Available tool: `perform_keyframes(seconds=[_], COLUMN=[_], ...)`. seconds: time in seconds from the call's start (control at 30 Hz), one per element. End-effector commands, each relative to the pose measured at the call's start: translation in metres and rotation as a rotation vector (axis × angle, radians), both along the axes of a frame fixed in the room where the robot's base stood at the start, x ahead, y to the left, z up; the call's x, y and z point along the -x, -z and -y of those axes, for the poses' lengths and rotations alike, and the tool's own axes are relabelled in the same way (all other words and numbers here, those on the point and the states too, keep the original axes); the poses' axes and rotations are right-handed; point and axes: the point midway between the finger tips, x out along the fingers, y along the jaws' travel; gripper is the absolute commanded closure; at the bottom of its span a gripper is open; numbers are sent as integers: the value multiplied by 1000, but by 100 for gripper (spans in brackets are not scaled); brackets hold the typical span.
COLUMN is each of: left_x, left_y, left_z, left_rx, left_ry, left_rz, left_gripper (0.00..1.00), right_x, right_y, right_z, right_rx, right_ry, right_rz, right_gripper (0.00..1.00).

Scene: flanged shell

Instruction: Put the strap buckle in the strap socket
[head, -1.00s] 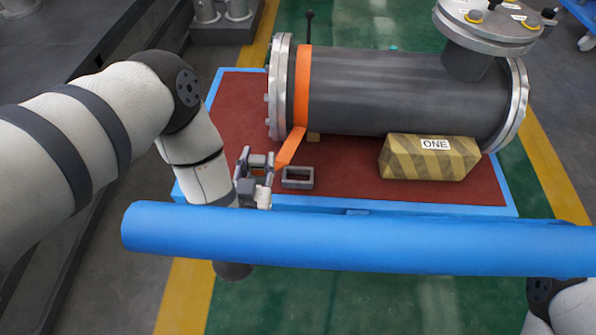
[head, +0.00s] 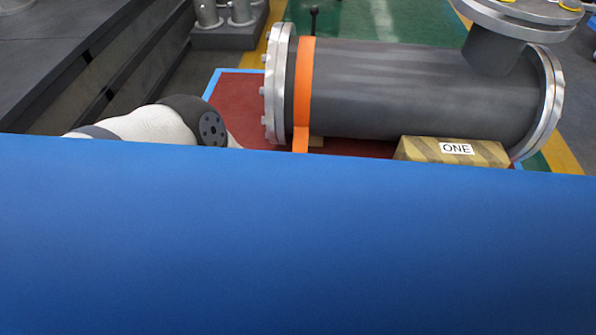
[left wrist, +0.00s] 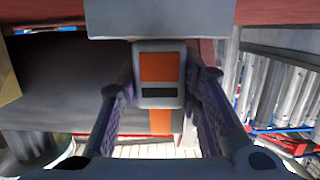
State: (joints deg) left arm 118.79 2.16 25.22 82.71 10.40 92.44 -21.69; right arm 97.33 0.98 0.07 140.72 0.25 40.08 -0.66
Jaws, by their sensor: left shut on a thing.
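The strap buckle (left wrist: 160,81), a pale rounded frame with an orange face and a dark slot, sits between the fingertips of my left gripper (left wrist: 164,84) in the left wrist view. The gripper is shut on it. The orange strap (left wrist: 160,121) shows below the buckle; in the head view it runs down around the grey cylinder (head: 303,95). A grey block (left wrist: 160,20) stands just past the buckle; I cannot tell whether it is the strap socket or whether they touch. In the head view my left gripper, the buckle and the socket are hidden. My right gripper is not in view.
A large blue bar (head: 300,240) fills the lower half of the head view and hides most of the red table top (head: 245,95). The flanged cylinder (head: 420,92) lies behind it. A striped block marked ONE (head: 425,150) stands at the cylinder's right front.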

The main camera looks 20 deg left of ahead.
Motion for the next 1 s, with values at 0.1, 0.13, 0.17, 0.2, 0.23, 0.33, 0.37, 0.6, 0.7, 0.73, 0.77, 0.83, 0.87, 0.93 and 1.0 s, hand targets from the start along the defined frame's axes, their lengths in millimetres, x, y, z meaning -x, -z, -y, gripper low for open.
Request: perform_keyframes(seconds=[0.1, 0.13, 0.17, 0.2, 0.23, 0.33, 0.37, 0.6, 0.7, 0.73, 0.77, 0.83, 0.87, 0.93, 1.0], left_x=[0, 0, 0, 0, 0, 0, 0, 24, 51, 59, 67, 83, 89, 101, 108], left_y=[2, 2, 2, 2, 2, 2, 2, -10, -17, -19, -20, -23, -24, -25, -25], left_z=[0, 0, 0, 0, 0, 0, 0, 8, 16, 18, 20, 24, 26, 29, 31], left_rx=[0, 0, 0, 0, 0, 0, 0, 1, 0, 1, 1, -1, -1, 0, 0], left_ry=[0, 0, 0, 0, 0, 0, 0, 4, 3, 3, 3, 2, 3, 2, 1], left_rz=[-1, 0, 0, 0, 0, 0, 0, -1, -1, 0, 0, 0, 2, 1, 1], left_gripper=[57, 50, 48, 48, 48, 48, 48, 48, 48, 48, 48, 48, 48, 48, 48], right_x=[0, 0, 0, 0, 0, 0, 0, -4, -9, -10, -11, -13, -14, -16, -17], right_y=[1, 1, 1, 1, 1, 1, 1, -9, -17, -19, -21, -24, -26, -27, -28], right_z=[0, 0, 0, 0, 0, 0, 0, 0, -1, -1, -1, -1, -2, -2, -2], right_rx=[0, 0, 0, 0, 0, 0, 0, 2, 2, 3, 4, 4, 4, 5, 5], right_ry=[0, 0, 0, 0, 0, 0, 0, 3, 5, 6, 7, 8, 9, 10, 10], right_rz=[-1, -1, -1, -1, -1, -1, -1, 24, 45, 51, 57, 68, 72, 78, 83], right_gripper=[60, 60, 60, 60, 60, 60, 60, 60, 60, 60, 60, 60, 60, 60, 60])
